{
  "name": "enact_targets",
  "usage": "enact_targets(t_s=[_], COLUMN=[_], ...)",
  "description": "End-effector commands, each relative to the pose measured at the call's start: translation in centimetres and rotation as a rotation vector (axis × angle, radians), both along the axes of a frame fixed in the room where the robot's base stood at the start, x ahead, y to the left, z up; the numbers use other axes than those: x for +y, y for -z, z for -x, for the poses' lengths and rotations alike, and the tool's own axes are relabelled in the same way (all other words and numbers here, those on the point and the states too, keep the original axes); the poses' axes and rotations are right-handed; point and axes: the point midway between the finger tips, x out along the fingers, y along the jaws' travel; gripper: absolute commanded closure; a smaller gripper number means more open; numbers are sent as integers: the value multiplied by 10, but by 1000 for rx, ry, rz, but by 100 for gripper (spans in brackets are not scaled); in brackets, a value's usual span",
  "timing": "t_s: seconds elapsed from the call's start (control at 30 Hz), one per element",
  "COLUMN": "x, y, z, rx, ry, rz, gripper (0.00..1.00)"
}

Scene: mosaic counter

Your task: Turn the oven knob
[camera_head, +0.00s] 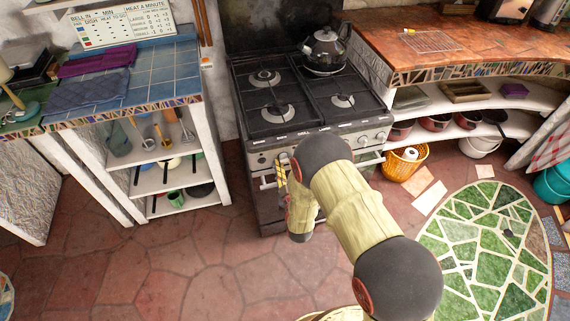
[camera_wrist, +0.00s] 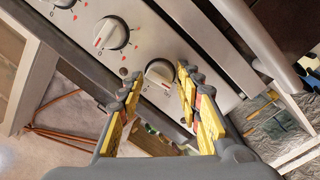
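The stove with its oven (camera_head: 266,205) stands in the middle of the head view. Its front panel carries white knobs, with one knob (camera_head: 362,139) showing right of my arm. In the wrist view, a white knob with a red mark (camera_wrist: 160,73) appears between the tips of my open gripper (camera_wrist: 158,82). I cannot tell whether the fingers touch it. A second knob (camera_wrist: 110,33) is up and left of it, and a third (camera_wrist: 62,2) is cut by the top edge. In the head view my gripper (camera_head: 281,175) is before the panel's left part, partly hidden by my arm.
A black kettle (camera_head: 325,50) stands on the back right burner. A blue-tiled shelf unit (camera_head: 150,78) is left of the stove, and a curved wooden counter (camera_head: 450,38) is right. A wicker basket (camera_head: 404,166) sits on the floor. Floor space (camera_head: 200,250) in front is clear.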

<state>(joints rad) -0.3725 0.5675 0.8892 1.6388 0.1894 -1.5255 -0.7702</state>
Motion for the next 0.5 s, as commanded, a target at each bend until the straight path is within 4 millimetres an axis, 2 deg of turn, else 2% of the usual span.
enact_targets(t_s=[0.5], x=[0], y=[0], z=[0], rx=[1], ry=[-1], rz=[0], gripper=[97])
